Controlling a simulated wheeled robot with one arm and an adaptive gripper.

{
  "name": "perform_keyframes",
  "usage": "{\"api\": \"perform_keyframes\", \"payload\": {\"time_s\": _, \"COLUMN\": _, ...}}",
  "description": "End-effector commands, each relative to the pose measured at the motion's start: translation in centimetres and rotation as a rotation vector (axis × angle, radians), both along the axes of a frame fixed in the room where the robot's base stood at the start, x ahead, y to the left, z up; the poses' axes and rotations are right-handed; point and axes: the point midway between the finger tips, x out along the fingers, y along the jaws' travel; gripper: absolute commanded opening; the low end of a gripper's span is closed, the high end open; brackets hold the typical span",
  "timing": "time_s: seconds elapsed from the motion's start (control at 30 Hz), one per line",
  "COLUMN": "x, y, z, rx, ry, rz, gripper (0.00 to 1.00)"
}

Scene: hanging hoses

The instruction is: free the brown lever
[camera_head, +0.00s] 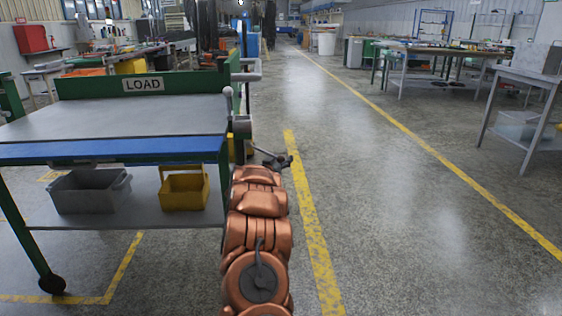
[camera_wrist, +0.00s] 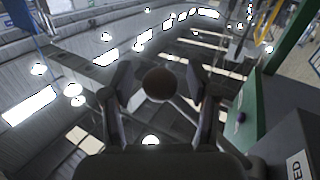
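In the wrist view, a dark brown round knob (camera_wrist: 159,84) shows between the two fingers of my gripper (camera_wrist: 159,80). The fingers stand apart, with a gap on each side of the knob. I cannot tell how deep between them it lies, and its stem is not clear. In the head view my copper arm runs up beside the table's right end. Dark parts past its far end may be my gripper, but this is unclear. I cannot make out a brown lever there.
The LOAD table (camera_head: 110,116) stands left of my arm. A pale ball-topped post (camera_head: 228,92) rises at its right end. A grey bin (camera_head: 90,192) and a yellow bin (camera_head: 184,190) sit on its lower shelf. Open floor (camera_head: 400,200) lies to the right. The wrist view shows a green panel (camera_wrist: 250,110).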

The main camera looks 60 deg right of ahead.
Motion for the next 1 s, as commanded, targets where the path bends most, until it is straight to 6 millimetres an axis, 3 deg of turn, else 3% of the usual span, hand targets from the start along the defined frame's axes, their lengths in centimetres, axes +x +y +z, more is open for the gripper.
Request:
{"api": "perform_keyframes", "payload": {"time_s": 0.07, "x": 0.01, "y": 0.01, "z": 0.00, "rx": 0.000, "ry": 0.000, "rz": 0.000, "gripper": 0.50}}
{"api": "perform_keyframes", "payload": {"time_s": 0.53, "x": -0.07, "y": -0.04, "z": 0.08, "rx": -0.001, "ry": -0.001, "rz": -0.002, "gripper": 0.01}}
{"api": "perform_keyframes", "payload": {"time_s": 1.0, "x": 0.23, "y": 0.18, "z": 0.48, "rx": -0.010, "ry": 0.005, "rz": 0.003, "gripper": 0.00}}
